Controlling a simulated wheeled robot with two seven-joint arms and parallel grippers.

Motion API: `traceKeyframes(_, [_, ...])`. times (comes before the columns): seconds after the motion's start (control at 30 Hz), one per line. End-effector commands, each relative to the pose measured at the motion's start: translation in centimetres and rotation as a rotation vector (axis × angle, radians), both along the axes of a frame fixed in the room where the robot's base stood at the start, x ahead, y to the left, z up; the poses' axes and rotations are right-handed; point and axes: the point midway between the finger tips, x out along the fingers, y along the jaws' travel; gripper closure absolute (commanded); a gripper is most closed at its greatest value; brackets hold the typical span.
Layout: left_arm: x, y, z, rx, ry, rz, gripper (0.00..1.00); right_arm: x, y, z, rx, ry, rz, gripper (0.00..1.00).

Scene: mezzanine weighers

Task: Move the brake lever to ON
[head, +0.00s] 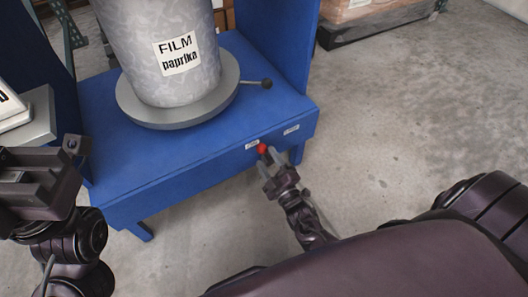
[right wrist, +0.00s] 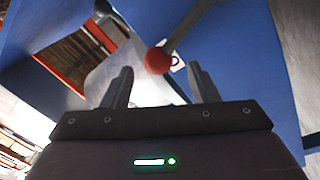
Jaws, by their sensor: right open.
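The brake lever ends in a red ball knob (head: 262,148) at the front face of the blue stand (head: 160,183), near a small white label (head: 252,144). A second label (head: 291,129) is to its right; I cannot read either. My right gripper (head: 267,161) is open at the knob. In the right wrist view the red knob (right wrist: 157,61) appears between the open fingertips, with its grey shaft running up and right. I cannot tell whether the fingers touch it. My left gripper (head: 42,168) is at the far left, away from the lever; its jaw opening is unclear.
A grey drum labelled "FILM paprika" (head: 160,50) stands on a round grey turntable (head: 170,121) on the stand. A dark-knobbed handle (head: 266,84) sticks out from the turntable. Blue side panels rise at both sides. The concrete floor (head: 400,130) to the right is clear.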

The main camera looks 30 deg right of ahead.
Motion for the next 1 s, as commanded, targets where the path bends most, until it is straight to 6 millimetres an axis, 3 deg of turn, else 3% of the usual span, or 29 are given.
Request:
traceKeyframes(0.1, [0.1, 0.0, 0.4, 0.0, 0.014, -0.001, 1.0, -2.2, 0.0, 0.0, 0.0, 0.003, 0.001, 0.46])
traceKeyframes(0.33, [0.2, 0.0, 0.3, 0.002, 0.034, -0.001, 1.0, -4.4, -0.1, -0.4, 0.0, 0.0, 0.0, 0.46])
traceKeyframes(0.87, [0.2, 0.0, 0.1, 0.001, 0.036, -0.002, 1.0, -4.5, -0.1, -0.4, 0.0, -0.001, 0.001, 0.46])
traceKeyframes(1.0, [0.2, 0.0, 0.3, 0.0, 0.027, -0.001, 1.0, -3.9, 0.7, 1.1, 0.038, -0.033, 0.017, 0.46])
